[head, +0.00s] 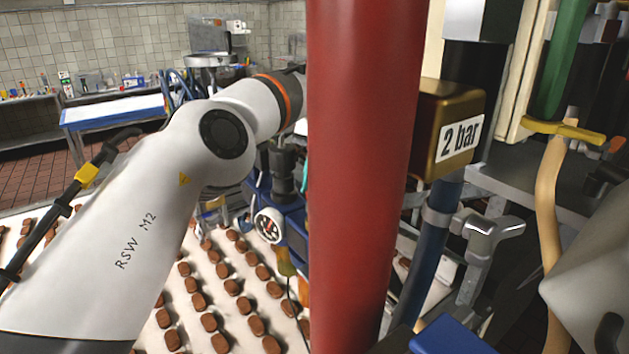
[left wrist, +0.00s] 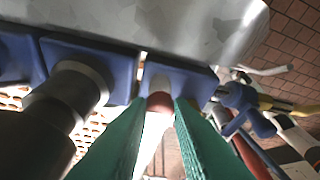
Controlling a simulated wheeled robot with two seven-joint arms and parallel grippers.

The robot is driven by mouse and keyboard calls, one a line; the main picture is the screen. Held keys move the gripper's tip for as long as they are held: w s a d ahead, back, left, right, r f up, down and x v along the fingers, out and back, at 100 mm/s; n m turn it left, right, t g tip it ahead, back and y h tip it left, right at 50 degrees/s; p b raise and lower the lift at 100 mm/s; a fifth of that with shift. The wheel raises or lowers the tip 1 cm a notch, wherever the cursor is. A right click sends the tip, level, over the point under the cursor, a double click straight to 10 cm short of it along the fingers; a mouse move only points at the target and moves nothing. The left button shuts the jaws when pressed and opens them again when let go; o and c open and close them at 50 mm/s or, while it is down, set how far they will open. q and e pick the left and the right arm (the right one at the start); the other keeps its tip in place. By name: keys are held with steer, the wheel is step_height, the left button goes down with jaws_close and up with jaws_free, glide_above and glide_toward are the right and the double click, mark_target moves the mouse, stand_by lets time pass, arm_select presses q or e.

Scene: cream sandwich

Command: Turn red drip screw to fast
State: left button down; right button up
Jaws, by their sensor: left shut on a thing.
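In the left wrist view my left gripper (left wrist: 160,108) has its two green fingers on either side of a small red, rounded knob, which looks like the red drip screw (left wrist: 160,101). The fingers are shut on it. The knob sits at the front of a blue block (left wrist: 180,82) under a grey metal body. Its fast or slow setting cannot be read. In the head view my left arm reaches in from the left, and its gripper is hidden behind a thick red pipe. My right gripper is not in view.
The red pipe (head: 362,180) blocks the middle of the head view. Beside it are a brass "2 bar" box (head: 436,120), a blue hose and a metal handle (head: 490,232). Rows of brown biscuits (head: 228,287) lie on a white belt below. A round dial (head: 270,226) stands left of the pipe.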

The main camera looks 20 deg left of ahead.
arm_select(q)
steer(key=c, duration=1.3)
jaws_free()
